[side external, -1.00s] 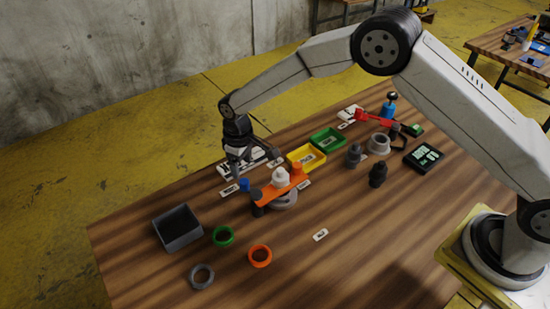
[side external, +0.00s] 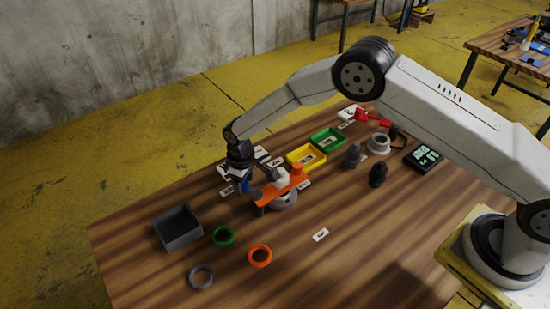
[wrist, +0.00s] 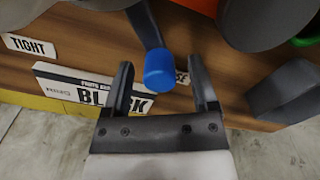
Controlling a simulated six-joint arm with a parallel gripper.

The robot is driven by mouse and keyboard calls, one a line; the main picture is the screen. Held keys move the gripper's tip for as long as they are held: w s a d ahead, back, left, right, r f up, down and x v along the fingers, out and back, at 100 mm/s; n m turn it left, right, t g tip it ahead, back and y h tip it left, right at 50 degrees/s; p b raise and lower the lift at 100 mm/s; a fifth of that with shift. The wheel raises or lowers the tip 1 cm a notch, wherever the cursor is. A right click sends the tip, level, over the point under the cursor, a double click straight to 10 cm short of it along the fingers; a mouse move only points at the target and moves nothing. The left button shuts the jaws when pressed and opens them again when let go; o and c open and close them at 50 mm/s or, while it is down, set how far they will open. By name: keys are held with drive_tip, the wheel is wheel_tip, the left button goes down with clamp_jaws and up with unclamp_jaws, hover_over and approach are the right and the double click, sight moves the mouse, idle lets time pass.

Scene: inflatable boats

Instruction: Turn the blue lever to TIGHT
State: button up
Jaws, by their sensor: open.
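The blue lever is a dark grey bar with a blue end cap (wrist: 160,70). In the wrist view it points toward a partly hidden label ending in "SE" (wrist: 182,77). The TIGHT label (wrist: 30,46) lies to the left in that view. My gripper (wrist: 160,64) is open, with one finger on each side of the blue cap and a gap to each. In the side view my gripper (side external: 243,178) is low over the lever.
An orange bar (side external: 280,191) on a round base stands close to the right of my gripper. Yellow (side external: 306,157) and green (side external: 328,139) trays are behind it. A grey bin (side external: 177,227) and several rings lie in front. A BLACK-lettered sign (wrist: 90,88) lies near the lever.

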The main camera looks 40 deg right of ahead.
clamp_jaws()
idle(1.4)
